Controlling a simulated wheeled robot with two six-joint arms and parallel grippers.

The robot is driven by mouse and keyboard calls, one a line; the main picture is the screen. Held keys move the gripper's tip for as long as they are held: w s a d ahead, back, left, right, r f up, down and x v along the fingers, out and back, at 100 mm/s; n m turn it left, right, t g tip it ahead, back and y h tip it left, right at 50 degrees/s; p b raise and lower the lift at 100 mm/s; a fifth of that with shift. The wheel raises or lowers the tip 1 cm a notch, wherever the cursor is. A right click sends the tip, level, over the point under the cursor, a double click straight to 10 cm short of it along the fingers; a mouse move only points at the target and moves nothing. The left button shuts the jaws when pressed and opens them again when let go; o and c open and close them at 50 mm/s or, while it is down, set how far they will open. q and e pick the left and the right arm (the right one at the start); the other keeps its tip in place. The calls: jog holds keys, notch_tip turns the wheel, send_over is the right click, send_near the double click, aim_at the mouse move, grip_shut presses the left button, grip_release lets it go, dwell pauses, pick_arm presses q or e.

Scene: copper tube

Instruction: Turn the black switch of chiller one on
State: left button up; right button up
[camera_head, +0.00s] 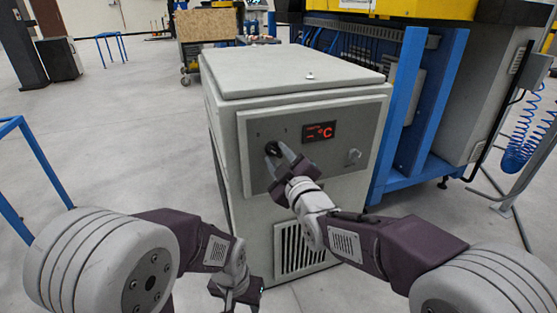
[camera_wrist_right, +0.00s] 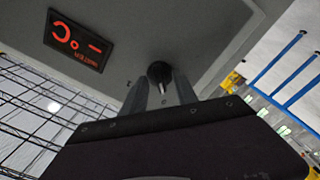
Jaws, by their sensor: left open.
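The chiller (camera_head: 235,110) is a grey box cabinet with a sloping front panel. Its black switch (camera_head: 272,148) is a round knob on the left of that panel. My right gripper (camera_head: 278,155) is at the panel with its fingers spread, one on each side of the switch. In the right wrist view the black switch (camera_wrist_right: 159,70) shows between the fingertips, with a small gap seeming to remain. My left gripper (camera_head: 238,294) hangs low in front of the chiller, open and empty, partly cut by the frame.
A vent grille (camera_head: 300,250) is lower down. A blue-framed machine (camera_head: 420,110) stands close on the right.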

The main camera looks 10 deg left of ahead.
grip_shut()
jog(key=m, duration=0.4)
jog(key=shift+b, duration=0.35)
jog(key=m, duration=0.4)
jog(key=shift+m+b, duration=0.4)
jog(key=m+b, duration=0.1)
jog(key=m, duration=0.3)
jog(key=shift+f, duration=0.1)
jog(key=shift+m+b, duration=0.6)
jog(key=shift+m, duration=1.9)
